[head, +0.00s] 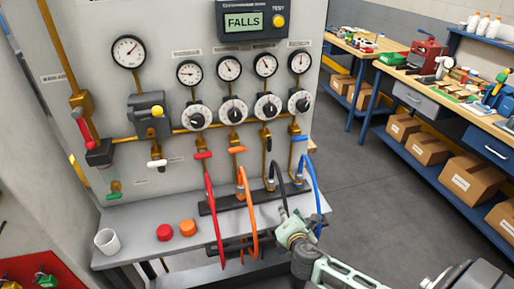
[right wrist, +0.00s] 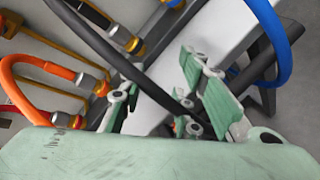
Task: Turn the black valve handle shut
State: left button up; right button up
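The black valve handle (head: 268,142) is on the panel's third pipe, between the orange handle (head: 237,150) and the blue handle (head: 299,138). It looks upright, in line with its pipe. A black hose (head: 280,190) hangs in a loop below it. My right gripper (head: 292,228) is low in front of the bench, below the black handle and apart from it. In the right wrist view its fingers (right wrist: 160,105) are spread, with the black hose (right wrist: 130,70) crossing the gap between them; I cannot tell whether they touch it. My left gripper is out of view.
Red (head: 212,205), orange (head: 248,200) and blue (head: 312,180) hoses hang beside the black one. A white cup (head: 107,241) and red and orange caps (head: 187,227) stand on the bench shelf (head: 140,225). Floor at right is clear.

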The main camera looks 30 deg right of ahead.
aim_at(270, 144)
jog(key=w+d+r+n+t, duration=0.1)
jog(key=w+r+n+t, duration=0.1)
jog(key=w+r+n, duration=0.3)
jog(key=w+r+n+t+y, duration=0.1)
jog(key=r+n+t, duration=0.15)
jog(key=r, duration=0.35)
jog(key=w+d+r+n+t, duration=0.1)
jog(key=w+r+n, duration=0.2)
jog(key=r+n, duration=0.25)
jog(key=shift+m, duration=0.4)
jog(key=x, duration=0.2)
jog(key=p+x, duration=0.1)
jog(key=x, duration=0.4)
jog(key=shift+a+r, duration=0.2)
jog(key=shift+a, duration=0.1)
grip_shut()
